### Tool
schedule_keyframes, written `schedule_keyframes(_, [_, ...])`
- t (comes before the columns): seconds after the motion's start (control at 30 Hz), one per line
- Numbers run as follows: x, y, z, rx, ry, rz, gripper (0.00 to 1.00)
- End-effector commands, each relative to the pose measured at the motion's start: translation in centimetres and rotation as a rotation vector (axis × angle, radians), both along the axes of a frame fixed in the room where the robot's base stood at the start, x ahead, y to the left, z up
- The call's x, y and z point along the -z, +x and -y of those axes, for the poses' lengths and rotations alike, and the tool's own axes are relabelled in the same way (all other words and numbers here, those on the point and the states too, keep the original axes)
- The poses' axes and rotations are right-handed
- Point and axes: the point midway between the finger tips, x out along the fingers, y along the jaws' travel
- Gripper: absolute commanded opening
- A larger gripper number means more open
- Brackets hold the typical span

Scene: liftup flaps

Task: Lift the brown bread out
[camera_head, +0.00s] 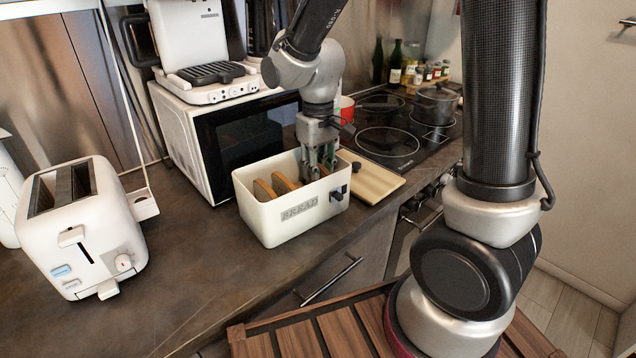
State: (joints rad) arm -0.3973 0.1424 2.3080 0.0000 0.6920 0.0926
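A white bread box (290,215) marked BREAD stands on the dark counter with its top open. Several bread slices (284,183) stand on edge inside it, brown-edged and tan. From this view I cannot tell which one is the brown bread. The fingers partly cover the slices on the right. Whether they hold a slice or stand open around one cannot be seen.
A white toaster (85,235) stands at the left. A microwave (195,140) with a white sandwich maker (208,80) on top is behind the box. A wooden board (370,180) lies right of the box, before the hob (388,142). The counter between toaster and box is clear.

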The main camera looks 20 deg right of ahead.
Motion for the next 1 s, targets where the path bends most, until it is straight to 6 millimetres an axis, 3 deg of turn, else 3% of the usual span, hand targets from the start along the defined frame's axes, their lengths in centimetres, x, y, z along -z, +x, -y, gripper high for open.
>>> schedule_keyframes(0.1, [1.8, 0.1, 0.0, 0.0, -0.001, -0.003, 0.23])
schedule_keyframes(0.23, [2.6, 0.1, 0.0, 0.0, 0.0, 0.0, 0.23])
schedule_keyframes(0.43, [2.7, 0.1, 0.0, 0.0, 0.0, 0.001, 0.23])
schedule_keyframes(0.57, [2.7, 0.1, 0.0, 0.0, 0.0, 0.001, 0.0])
schedule_keyframes(0.87, [2.6, 0.1, 0.0, 0.0, 0.0, 0.001, 0.0])
schedule_keyframes(1.0, [1.7, 0.2, 0.0, 0.0, 0.001, 0.004, 0.0])
